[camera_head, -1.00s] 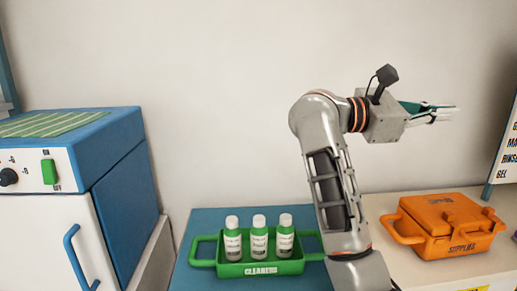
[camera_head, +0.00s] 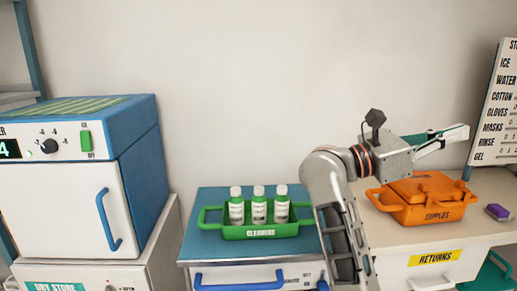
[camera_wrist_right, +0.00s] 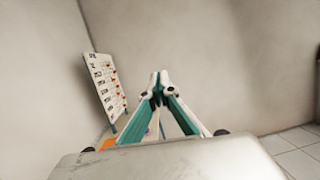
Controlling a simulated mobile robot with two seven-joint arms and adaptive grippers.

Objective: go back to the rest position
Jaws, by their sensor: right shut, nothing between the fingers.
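My right gripper (camera_head: 462,133) is raised in the head view, pointing right, above and behind the orange supplies case. It is empty, and in the right wrist view its fingertips (camera_wrist_right: 159,78) meet. My right arm rises from the bottom of the head view, to the right of the green cleaners tray. My left gripper is not in view.
A green tray (camera_head: 262,232) with three bottles stands on the blue-topped cabinet (camera_head: 225,255). The orange case (camera_head: 420,209) and a purple sponge (camera_head: 497,212) are on the counter at right. A blue-and-white oven (camera_head: 60,205) stands left. A list board (camera_head: 494,105) is near my gripper.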

